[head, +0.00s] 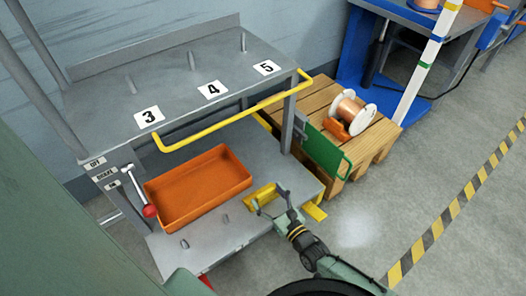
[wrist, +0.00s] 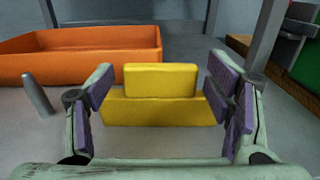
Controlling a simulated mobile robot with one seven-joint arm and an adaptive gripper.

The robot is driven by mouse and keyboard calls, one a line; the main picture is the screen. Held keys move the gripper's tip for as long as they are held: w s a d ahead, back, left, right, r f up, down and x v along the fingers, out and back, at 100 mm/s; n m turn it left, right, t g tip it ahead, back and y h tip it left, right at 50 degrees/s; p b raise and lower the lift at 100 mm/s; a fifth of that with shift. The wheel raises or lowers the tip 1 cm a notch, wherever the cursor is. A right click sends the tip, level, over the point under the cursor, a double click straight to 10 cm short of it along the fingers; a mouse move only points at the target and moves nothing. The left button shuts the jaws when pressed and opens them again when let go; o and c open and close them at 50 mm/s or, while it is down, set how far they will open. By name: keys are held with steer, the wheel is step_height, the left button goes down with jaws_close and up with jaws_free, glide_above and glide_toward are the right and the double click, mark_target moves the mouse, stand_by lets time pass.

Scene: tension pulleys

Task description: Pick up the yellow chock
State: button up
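The yellow chock (head: 262,195) sits on the grey lower shelf, right of the orange tray. In the wrist view the chock (wrist: 160,103) is a stepped block with a raised upper part and a wider base, centred in front of me. My gripper (head: 271,202) reaches in from the front right, over the lower shelf at the chock. In the wrist view my gripper (wrist: 165,97) is open, with one purple-padded finger on each side of the chock. I cannot tell whether either pad touches it.
The orange tray (head: 198,189) stands left of the chock, near a short grey peg (wrist: 38,95). A yellow rail (head: 232,115) edges the upper shelf (head: 185,75). A green panel (head: 322,150) and a wooden pallet (head: 376,128) with a spool are at the right.

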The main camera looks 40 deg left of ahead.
steer(key=c, duration=1.1)
steer(key=shift+r, duration=0.1)
steer(key=shift+c, duration=0.2)
